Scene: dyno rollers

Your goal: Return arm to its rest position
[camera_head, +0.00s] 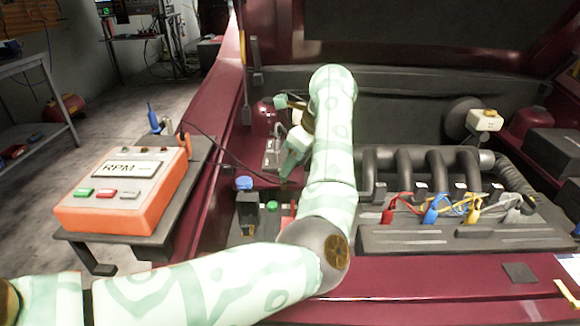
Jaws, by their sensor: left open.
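My left arm comes in from the lower left, bends at a dark elbow joint and reaches up over the dark red car's engine bay. My left gripper (286,134) is at the far left side of the bay, left of the forearm. Its pale green fingers stand apart, and I see nothing held between them. Part of the wrist is hidden behind the forearm. My right gripper does not show.
An orange RPM box (120,192) with coloured buttons sits on a dark side stand at left. Coloured clips (432,208) with wires sit on the engine at right. A blue-capped part (244,184) is near the arm. A metal shelf (38,90) stands at far left.

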